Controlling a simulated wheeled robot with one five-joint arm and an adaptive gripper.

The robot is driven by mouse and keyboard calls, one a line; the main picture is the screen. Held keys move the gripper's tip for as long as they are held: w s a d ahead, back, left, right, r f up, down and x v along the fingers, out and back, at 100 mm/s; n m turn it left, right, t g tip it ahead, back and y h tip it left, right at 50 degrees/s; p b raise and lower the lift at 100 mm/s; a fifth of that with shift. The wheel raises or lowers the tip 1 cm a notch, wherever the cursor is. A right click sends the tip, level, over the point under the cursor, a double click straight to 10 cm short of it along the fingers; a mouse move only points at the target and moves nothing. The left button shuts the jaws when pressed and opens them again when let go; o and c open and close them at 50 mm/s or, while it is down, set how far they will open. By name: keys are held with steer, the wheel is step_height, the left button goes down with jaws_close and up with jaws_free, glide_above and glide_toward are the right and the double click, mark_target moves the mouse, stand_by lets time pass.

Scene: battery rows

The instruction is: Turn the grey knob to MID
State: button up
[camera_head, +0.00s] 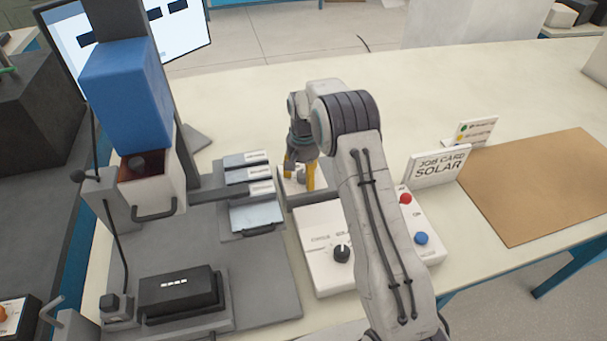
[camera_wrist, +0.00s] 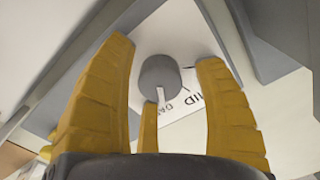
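The grey knob (camera_wrist: 159,78) shows in the wrist view as a round grey cap on a white plate. A label beside it has a pointer line and lettering that seems to include "MID", partly cut off. My gripper (camera_wrist: 164,58) has its yellow fingers spread apart, with the knob seen between them; I cannot tell whether any finger touches it.
A white control box (camera_head: 318,272) carries a black knob (camera_head: 342,253), a red button (camera_head: 405,198) and a blue button (camera_head: 421,238). A job card (camera_head: 437,168) reading "SOLAR" stands at right. Grey slots with plates (camera_head: 247,175) lie left of my gripper. A brown mat (camera_head: 545,190) is clear.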

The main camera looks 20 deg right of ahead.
steer(key=c, duration=1.2)
steer(key=shift+o, duration=0.2)
steer(key=shift+n, duration=0.3)
steer(key=n+b, duration=0.1)
steer(key=n, duration=0.2)
steer(key=shift+f, duration=0.1)
steer(key=n+b, duration=0.1)
steer(key=n, duration=0.4)
steer(key=shift+s+n, duration=0.1)
steer(key=shift+n, duration=0.2)
steer(key=o, duration=1.2)
